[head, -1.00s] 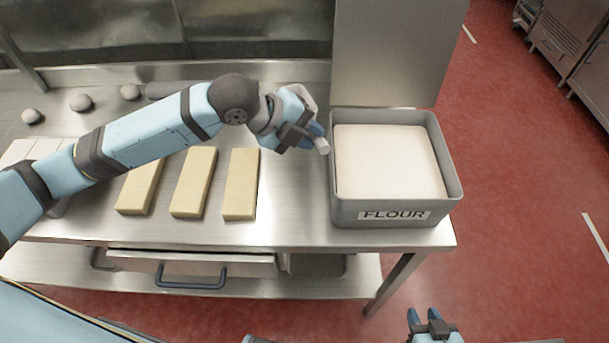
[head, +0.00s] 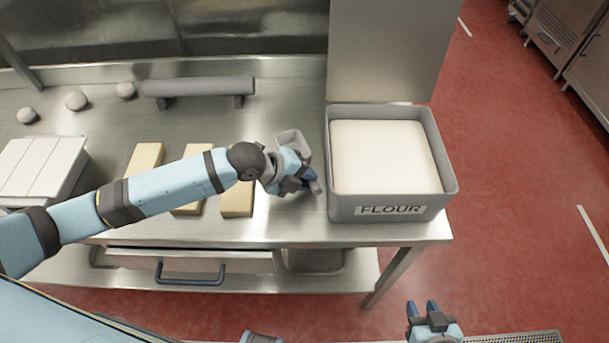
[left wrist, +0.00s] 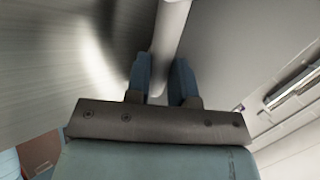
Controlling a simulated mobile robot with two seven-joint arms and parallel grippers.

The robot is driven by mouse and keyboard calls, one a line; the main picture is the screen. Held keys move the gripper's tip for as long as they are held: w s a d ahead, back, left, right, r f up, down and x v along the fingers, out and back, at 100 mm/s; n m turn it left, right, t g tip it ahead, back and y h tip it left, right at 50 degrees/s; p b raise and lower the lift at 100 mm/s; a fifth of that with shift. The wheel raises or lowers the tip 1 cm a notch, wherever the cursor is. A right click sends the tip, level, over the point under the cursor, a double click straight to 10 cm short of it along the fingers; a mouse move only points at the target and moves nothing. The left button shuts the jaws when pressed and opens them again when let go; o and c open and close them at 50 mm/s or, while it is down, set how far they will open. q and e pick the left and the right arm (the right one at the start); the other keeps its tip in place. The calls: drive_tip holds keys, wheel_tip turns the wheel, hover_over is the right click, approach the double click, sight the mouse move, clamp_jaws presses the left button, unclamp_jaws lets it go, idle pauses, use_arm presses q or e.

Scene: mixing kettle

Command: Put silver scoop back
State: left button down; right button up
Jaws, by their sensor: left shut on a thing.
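The silver scoop (head: 290,142) is on the left side of the flour bin (head: 392,209), outside it, with its bowl pointing toward the back of the table. My left gripper (head: 309,186) is shut on the scoop's handle. In the left wrist view the handle (left wrist: 170,45) runs between the two blue fingers (left wrist: 160,75). The arm hides part of the scoop, and I cannot tell whether the scoop touches the tabletop. My right gripper (head: 422,308) is at the bottom of the head view, empty, with its fingers apart.
Several yellow blocks (head: 237,203) lie left of the scoop, partly behind my arm. A grey rolling pin (head: 200,87) and dough balls (head: 76,101) are at the back. A white slatted box (head: 40,165) stands at the left. The steel table (head: 290,228) is clear in front of the bin.

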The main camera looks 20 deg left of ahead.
use_arm(q)
drive_tip(key=shift+f, duration=0.1)
drive_tip(key=c, duration=1)
unclamp_jaws()
drive_tip(key=v, duration=1.2)
drive_tip(key=shift+b, duration=0.4)
